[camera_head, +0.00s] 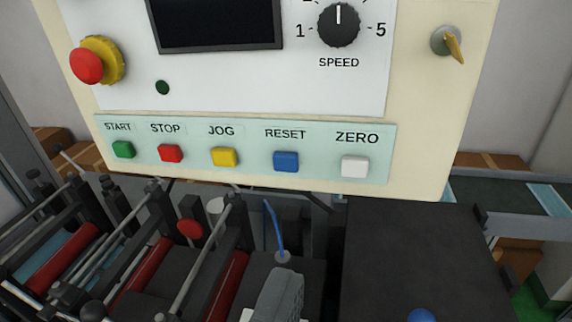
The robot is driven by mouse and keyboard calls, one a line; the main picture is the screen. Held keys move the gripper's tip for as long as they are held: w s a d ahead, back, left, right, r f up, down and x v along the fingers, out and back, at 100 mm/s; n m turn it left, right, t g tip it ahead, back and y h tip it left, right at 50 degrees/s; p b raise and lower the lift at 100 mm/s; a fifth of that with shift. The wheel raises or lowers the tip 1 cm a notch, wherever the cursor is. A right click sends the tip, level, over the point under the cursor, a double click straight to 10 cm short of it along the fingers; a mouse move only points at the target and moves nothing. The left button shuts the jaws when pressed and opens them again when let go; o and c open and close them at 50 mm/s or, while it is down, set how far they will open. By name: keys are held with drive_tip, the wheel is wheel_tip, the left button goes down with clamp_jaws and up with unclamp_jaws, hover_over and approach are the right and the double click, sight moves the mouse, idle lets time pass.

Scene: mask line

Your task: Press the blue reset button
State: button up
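The blue reset button (286,161) is a small square button under the word RESET. It sits on a pale green strip (255,174) low on the cream control panel (425,120), between the yellow JOG button (223,156) and the white ZERO button (354,166). Its front face is in full view and nothing touches it.
Left along the strip are the red STOP button (170,153) and green START button (123,149). Above are an emergency stop (88,65), a speed knob (339,26) and a key switch (446,41).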

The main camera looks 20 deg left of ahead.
clamp_jaws()
idle(1.5)
